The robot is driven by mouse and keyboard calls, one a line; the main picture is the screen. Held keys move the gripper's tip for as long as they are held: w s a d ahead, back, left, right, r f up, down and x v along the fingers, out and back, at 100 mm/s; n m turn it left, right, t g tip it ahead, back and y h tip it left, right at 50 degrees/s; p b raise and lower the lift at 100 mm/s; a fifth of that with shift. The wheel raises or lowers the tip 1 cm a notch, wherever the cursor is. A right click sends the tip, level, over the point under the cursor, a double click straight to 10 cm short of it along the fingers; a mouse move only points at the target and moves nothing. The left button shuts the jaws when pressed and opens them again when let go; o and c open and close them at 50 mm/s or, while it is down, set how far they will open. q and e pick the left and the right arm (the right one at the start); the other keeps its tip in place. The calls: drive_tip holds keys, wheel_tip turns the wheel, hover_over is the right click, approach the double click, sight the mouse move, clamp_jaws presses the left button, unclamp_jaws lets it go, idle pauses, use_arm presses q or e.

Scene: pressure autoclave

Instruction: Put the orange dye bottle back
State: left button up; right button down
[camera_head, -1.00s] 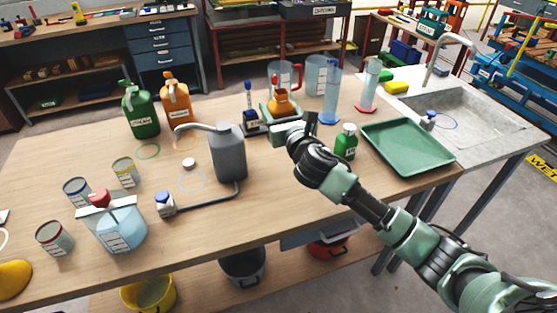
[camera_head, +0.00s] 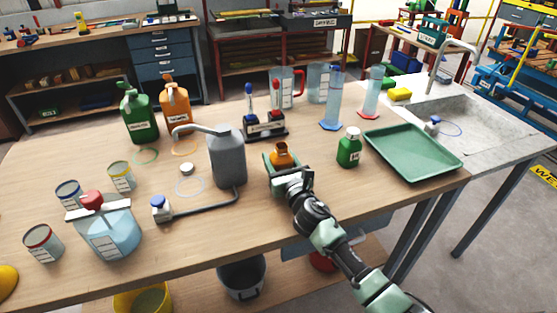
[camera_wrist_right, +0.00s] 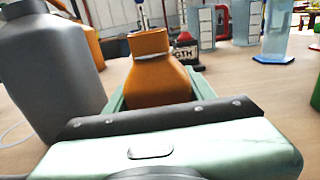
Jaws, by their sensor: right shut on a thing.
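The small orange dye bottle (camera_head: 282,154) stands upright between the jaws of my right gripper (camera_head: 283,163), which is shut on it. It is right of the grey spouted can (camera_head: 229,158) and left of the small green bottle (camera_head: 349,148). In the right wrist view the orange bottle (camera_wrist_right: 155,75) fills the middle, with an open-looking neck and its lower part hidden by the gripper. I cannot tell whether its base touches the table. My left gripper is not in view.
A black stand (camera_head: 265,128) with small bottles is behind the gripper. A green tray (camera_head: 412,152) lies at right. Clear cylinders and beakers stand at the back. Green and orange jugs (camera_head: 176,104) stand at back left. The table front around my right arm is clear.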

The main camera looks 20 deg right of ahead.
drive_tip(key=shift+f, duration=0.1)
drive_tip(key=c, duration=0.5)
unclamp_jaws()
drive_tip(key=shift+s, duration=0.15)
drive_tip(key=s, duration=1.1)
drive_tip(key=shift+s+d+r, duration=0.2)
drive_tip(key=shift+s+d, duration=0.05)
drive_tip(key=shift+s, duration=0.15)
